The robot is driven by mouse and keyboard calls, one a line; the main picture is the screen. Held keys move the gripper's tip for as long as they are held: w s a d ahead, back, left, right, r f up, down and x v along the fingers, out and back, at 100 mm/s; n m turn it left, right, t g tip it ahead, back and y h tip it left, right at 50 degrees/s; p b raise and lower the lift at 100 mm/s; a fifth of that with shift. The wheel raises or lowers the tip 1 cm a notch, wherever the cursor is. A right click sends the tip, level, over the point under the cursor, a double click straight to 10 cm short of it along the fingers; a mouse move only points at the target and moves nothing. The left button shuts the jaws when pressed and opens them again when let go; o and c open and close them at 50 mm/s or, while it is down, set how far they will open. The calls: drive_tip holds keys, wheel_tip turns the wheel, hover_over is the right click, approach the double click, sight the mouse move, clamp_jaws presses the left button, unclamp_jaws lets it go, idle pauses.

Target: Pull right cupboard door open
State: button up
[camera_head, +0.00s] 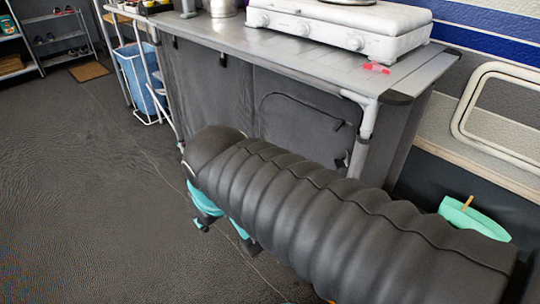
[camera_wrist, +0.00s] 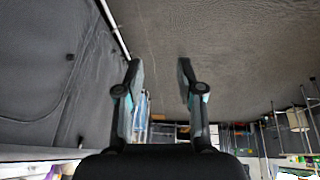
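The cupboard (camera_head: 212,88) is a grey fabric unit with a metal frame under a grey worktop. Its right door (camera_head: 290,118) is a dark panel with a curved seam, and it looks closed in the head view. My arm hides the lower part of this door. My gripper (camera_wrist: 160,73) is open and empty in the wrist view, its two fingers well apart. In the head view, only its teal and dark parts show below my arm, in front of the cupboard. In the wrist view, dark cupboard fabric (camera_wrist: 50,70) fills the left side, apart from the fingers.
A white stove (camera_head: 340,25) and a small red item (camera_head: 376,67) are on the worktop. A blue bin (camera_head: 140,80) in a white frame stands at the cupboard's left end. A teal object (camera_head: 474,218) is at the right. The floor (camera_head: 80,200) at left is clear.

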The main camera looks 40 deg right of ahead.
drive_tip(key=w+d+f+n+g+h+b, duration=0.1)
drive_tip(key=w+d+f+n+g+h, duration=0.35)
drive_tip(key=w+d, duration=0.3)
drive_tip(key=w+d+f+n+g+h, duration=0.35)
drive_tip(key=w+d+f+h, duration=0.2)
drive_tip(key=d, duration=0.25)
drive_tip(key=w+d+f+n+t+h+b, duration=0.1)
drive_tip(key=w+d+f+n+t+h, duration=0.1)
drive_tip(key=w+f+n+h, duration=0.45)
drive_tip(key=w+d+f+n+t+h, duration=0.1)
drive_tip(key=w+d+f+n+t, duration=0.25)
drive_tip(key=w+f, duration=0.4)
drive_tip(key=w+d+r, duration=0.1)
drive_tip(key=w+d, duration=0.1)
drive_tip(key=d, duration=1.1)
drive_tip(key=shift+w+g, duration=0.25)
drive_tip(key=shift+g, duration=0.1)
clamp_jaws()
